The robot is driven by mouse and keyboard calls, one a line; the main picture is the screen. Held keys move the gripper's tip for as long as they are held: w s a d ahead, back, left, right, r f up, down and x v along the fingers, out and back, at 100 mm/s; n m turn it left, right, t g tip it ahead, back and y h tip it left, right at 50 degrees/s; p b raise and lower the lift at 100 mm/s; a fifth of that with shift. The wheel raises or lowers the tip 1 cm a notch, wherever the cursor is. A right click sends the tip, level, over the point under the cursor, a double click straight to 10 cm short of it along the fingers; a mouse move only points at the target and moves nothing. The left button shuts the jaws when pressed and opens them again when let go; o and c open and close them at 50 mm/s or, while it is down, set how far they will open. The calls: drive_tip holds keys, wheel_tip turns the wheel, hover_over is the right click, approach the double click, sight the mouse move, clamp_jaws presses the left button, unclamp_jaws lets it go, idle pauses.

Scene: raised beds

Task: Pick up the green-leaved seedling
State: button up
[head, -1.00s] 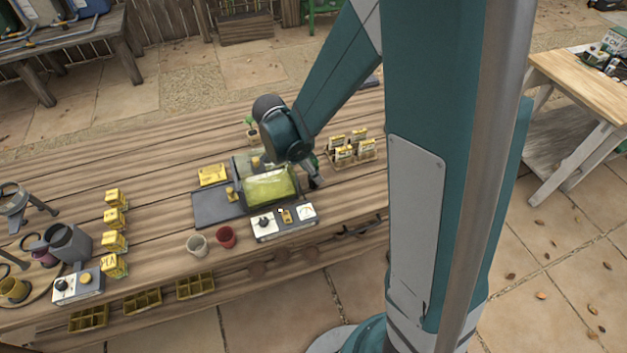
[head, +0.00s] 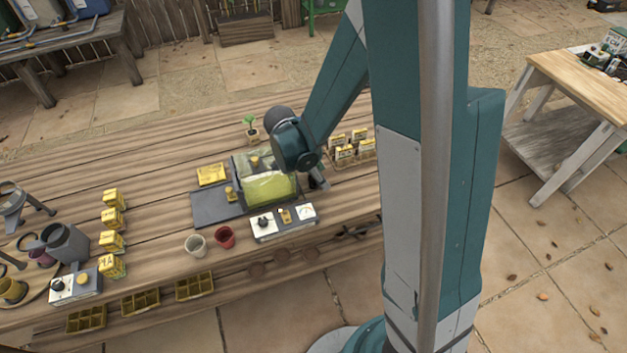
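The green-leaved seedling (head: 250,125) stands upright in a small tan pot near the back of the wooden table. It is just behind a translucent yellow-green cover and to the left of my arm's wrist. My gripper (head: 318,182) points down at the right of the yellow-green cover, in front of and to the right of the seedling. Its fingers are small and mostly hidden by my arm, so I cannot tell whether they are open or what is between them.
The yellow-green cover (head: 268,187) sits beside a dark tray (head: 213,208). A control box (head: 283,222), a red pot (head: 225,237) and a pale pot (head: 196,245) stand in front. Yellow packets in a rack (head: 350,153) are right of my gripper. The table's back left is clear.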

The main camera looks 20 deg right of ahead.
idle(0.5)
drive_tip(key=c, duration=0.8)
drive_tip(key=shift+r, duration=0.1)
drive_tip(key=shift+r+p, duration=1.05)
drive_tip(key=shift+r, duration=3.9)
